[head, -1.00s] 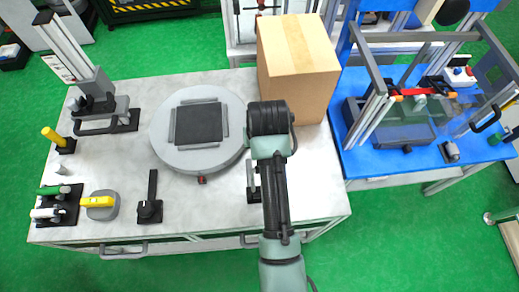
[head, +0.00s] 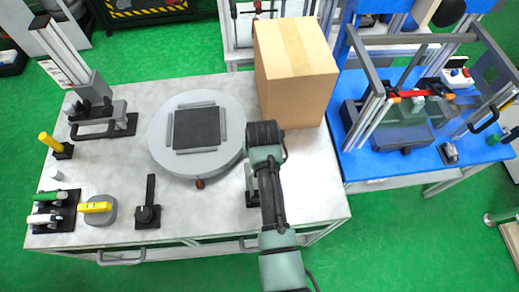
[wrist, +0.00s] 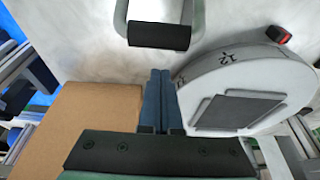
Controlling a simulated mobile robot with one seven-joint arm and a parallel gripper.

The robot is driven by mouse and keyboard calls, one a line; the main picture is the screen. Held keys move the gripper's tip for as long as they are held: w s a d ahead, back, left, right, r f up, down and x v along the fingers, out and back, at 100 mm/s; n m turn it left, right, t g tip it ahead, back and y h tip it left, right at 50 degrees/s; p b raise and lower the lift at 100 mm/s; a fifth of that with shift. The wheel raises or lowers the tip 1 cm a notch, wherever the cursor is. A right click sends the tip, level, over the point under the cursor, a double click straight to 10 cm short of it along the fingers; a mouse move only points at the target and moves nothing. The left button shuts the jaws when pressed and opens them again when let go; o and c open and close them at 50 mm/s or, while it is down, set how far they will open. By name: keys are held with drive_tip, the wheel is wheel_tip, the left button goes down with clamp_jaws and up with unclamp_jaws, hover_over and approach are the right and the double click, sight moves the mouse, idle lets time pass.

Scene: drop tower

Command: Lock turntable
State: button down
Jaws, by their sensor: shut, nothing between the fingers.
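The turntable (head: 165,147) is a grey round disc on the bench, with a dark square pad (head: 197,128) framed by grey bars. It also shows at the right of the wrist view (wrist: 190,88), with number marks on its rim. A small red block (head: 200,184) sits at its front edge; it also shows in the wrist view (wrist: 278,33). My gripper (wrist: 160,72) is shut and empty, beside the turntable's rim and apart from the red block. In the head view my arm hides the fingers.
A cardboard box (head: 295,65) stands close behind my gripper. A handle with a dark bar (wrist: 158,36) lies ahead of the fingertips in the wrist view. A black lever fixture (head: 147,213) and several coloured fixtures stand at the left. The blue bench (head: 370,160) is at the right.

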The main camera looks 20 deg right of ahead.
drive_tip(key=s, duration=0.1)
drive_tip(key=s+p, duration=0.1)
drive_tip(key=s+a+p, duration=0.1)
drive_tip(key=shift+s+r, duration=0.2)
drive_tip(key=shift+r, duration=0.2)
idle(0.4)
